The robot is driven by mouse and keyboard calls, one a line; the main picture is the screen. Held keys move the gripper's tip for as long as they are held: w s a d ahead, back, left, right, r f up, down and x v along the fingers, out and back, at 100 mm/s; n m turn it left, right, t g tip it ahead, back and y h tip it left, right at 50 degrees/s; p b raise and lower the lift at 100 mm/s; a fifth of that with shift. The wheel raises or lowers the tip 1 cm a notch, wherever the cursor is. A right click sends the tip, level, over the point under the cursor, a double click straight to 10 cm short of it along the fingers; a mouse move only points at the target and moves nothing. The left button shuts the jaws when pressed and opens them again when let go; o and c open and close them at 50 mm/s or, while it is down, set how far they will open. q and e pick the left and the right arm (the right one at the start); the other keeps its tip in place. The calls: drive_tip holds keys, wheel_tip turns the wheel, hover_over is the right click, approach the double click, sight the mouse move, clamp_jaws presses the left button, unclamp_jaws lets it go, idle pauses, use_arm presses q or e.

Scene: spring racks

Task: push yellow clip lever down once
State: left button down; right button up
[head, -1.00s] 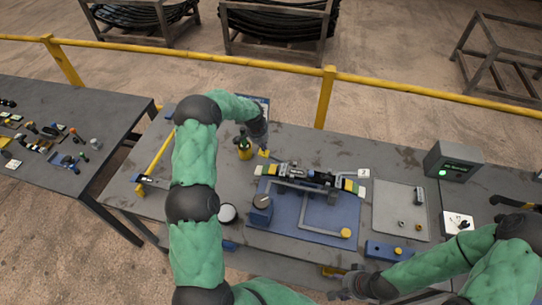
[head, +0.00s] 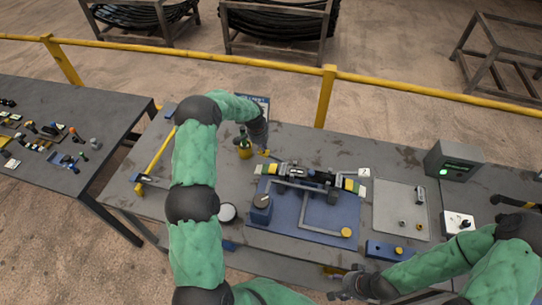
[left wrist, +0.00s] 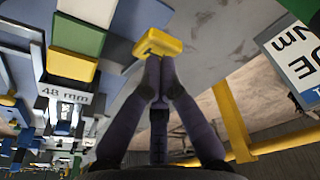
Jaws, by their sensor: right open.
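The yellow clip lever (head: 264,153) is a small yellow tab at the back left corner of the blue fixture board (head: 283,230). In the left wrist view the yellow tab (left wrist: 157,43) is right at my fingertips. My left gripper (head: 264,149) is shut, its two fingers meeting at the tab, with the tips (left wrist: 154,62) seemingly touching its underside in the picture. I cannot tell whether the lever is pressed. My right gripper (head: 345,284) is open and empty near the table's front edge.
A spring-rack assembly (head: 310,177) spans the board beside the tab. A green-and-yellow bottle (head: 243,148) stands just left of my left gripper. A grey plate (head: 400,213) and a control box (head: 453,162) are on the right. A yellow railing (head: 420,87) runs behind.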

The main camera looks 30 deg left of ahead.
sight(263, 154)
use_arm(q)
drive_tip(key=shift+s+f+b, duration=0.1)
drive_tip(key=shift+f+b, duration=2.1)
drive_tip(key=shift+f, duration=0.7)
drive_tip(key=shift+r+p, duration=1.95)
drive_tip(key=shift+r, duration=3.3)
drive_tip(key=shift+f, duration=0.1)
